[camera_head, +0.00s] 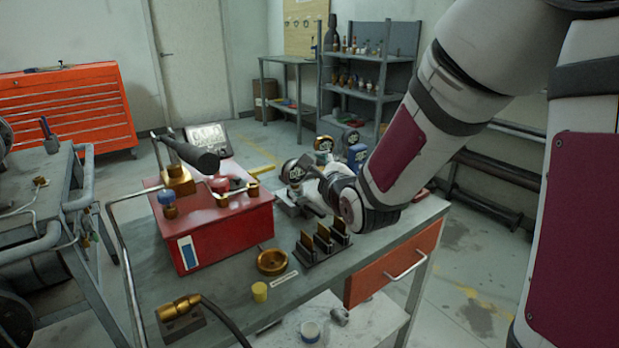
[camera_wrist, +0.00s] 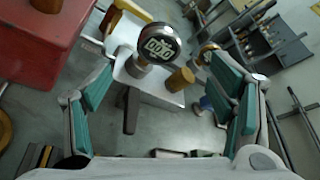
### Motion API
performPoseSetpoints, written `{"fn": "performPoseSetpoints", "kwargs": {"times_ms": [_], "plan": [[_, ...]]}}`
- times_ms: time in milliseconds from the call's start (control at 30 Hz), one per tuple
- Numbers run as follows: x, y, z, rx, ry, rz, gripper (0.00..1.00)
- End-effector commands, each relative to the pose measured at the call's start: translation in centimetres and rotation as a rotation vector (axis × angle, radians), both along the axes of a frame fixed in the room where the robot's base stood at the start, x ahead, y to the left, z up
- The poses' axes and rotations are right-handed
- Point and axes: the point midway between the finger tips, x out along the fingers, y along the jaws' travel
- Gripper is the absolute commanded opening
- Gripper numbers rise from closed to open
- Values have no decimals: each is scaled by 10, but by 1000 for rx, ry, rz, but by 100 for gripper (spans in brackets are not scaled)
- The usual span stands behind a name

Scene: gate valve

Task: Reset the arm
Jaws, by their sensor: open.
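My gripper (camera_wrist: 163,62) is open in the wrist view, its two teal-padded fingers spread wide with nothing between the pads. A round digital gauge (camera_wrist: 158,46) with a brass fitting (camera_wrist: 181,78) shows beyond the fingertips, apart from them. In the head view my arm reaches down from the upper right, and my gripper (camera_head: 308,184) is small and partly hidden by the wrist. It is over the far right part of the workbench, near the dark round gauge (camera_head: 292,171).
Other gauges stand beside my forearm. A red tool chest (camera_head: 70,105) and grey shelves (camera_head: 367,75) stand behind.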

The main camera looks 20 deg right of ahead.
Motion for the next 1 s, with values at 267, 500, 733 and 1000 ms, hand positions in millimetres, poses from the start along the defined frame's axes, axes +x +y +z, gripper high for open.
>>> {"fn": "performPoseSetpoints", "kwargs": {"times_ms": [267, 500, 733, 1000], "plan": [[-2, 0, 0, -34, 12, 8, 76], [-43, 0, -2, -461, 195, 149, 76], [-124, -7, -3, -962, 448, 455, 76], [-244, -9, 2, -1356, 644, 995, 76]]}}
